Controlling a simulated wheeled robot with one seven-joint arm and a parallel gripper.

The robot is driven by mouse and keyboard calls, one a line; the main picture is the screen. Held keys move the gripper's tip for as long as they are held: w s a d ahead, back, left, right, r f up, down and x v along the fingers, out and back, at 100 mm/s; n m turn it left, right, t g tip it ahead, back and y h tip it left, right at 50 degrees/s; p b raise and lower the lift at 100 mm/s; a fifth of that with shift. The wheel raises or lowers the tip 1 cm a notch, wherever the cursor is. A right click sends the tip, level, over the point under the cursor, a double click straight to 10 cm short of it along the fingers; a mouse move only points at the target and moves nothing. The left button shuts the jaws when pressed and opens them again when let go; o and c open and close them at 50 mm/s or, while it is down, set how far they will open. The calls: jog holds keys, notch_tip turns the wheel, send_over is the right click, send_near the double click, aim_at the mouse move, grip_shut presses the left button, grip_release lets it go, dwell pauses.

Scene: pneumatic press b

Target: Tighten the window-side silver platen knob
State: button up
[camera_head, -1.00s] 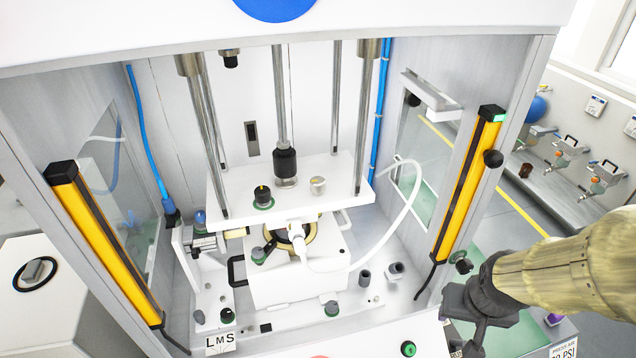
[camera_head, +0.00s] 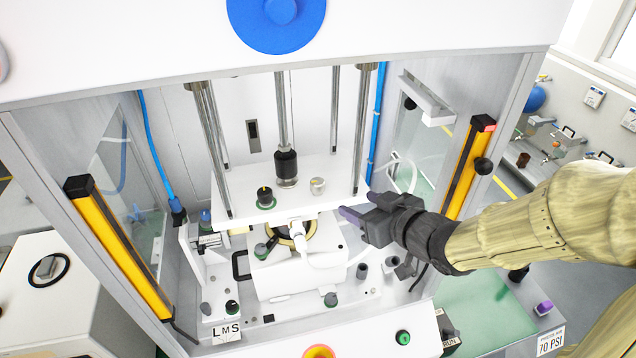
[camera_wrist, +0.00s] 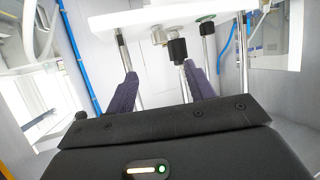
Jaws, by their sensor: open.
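The silver platen knob (camera_head: 317,186) is a short round knob on top of the white platen (camera_head: 230,203), on its right half, the side nearer the right-hand window. It also shows in the wrist view (camera_wrist: 159,36), beyond my fingers and near the top. My gripper (camera_head: 361,206) is at the platen's right front corner, to the right of the knob and apart from it. Its purple-tipped fingers are open with nothing between them, as the wrist view (camera_wrist: 160,88) shows. A black knob on a green base (camera_head: 265,197) sits on the platen's left half.
Steel guide rods (camera_head: 358,130) rise from the platen's corners. A yellow light-curtain post (camera_head: 465,170) with a red light stands close to my arm. A white hose hangs by the right window (camera_head: 412,145).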

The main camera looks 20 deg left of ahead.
aim_at(321, 186)
jog(key=x, duration=1.6)
jog(key=shift+a+p, duration=0.1)
jog(key=shift+p, duration=0.3)
jog(key=shift+w+a+f, duration=0.4)
jog(key=c, duration=1)
jog(key=shift+o, duration=0.2)
jog(key=shift+f+m+t+h+b, duration=0.15)
jog(key=shift+m+t+h+b, duration=0.2)
jog(key=shift+b, duration=0.7)
